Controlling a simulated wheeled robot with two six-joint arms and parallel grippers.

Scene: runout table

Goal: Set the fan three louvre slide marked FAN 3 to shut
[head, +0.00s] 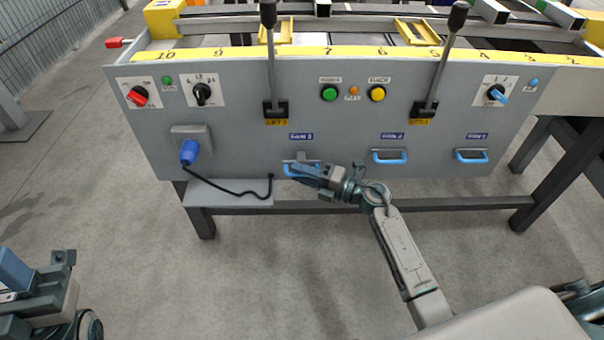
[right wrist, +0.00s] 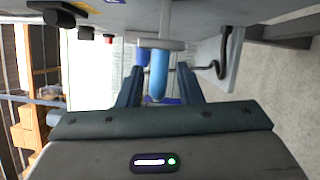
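A grey front panel carries three light blue slide handles in a row. The left one (head: 290,170) is under a small blue label (head: 301,136) that seems to end in 3; its lettering is hard to read. My right gripper (head: 308,174) is at this left handle and hides part of it. In the right wrist view, the blue handle (right wrist: 159,75) lies between my two fingers (right wrist: 158,88), with a gap visible on each side, so the gripper is open around it. My left gripper (head: 15,270) is partly in view at the lower left edge, away from the panel; its fingers are unclear.
The middle handle (head: 389,157) and right handle (head: 471,156) are right of my gripper. A blue plug (head: 189,152) with a black cable hangs to the left, above a grey ledge (head: 228,192). Two tall levers (head: 271,60) (head: 446,60), knobs and buttons are higher up. Floor in front is clear.

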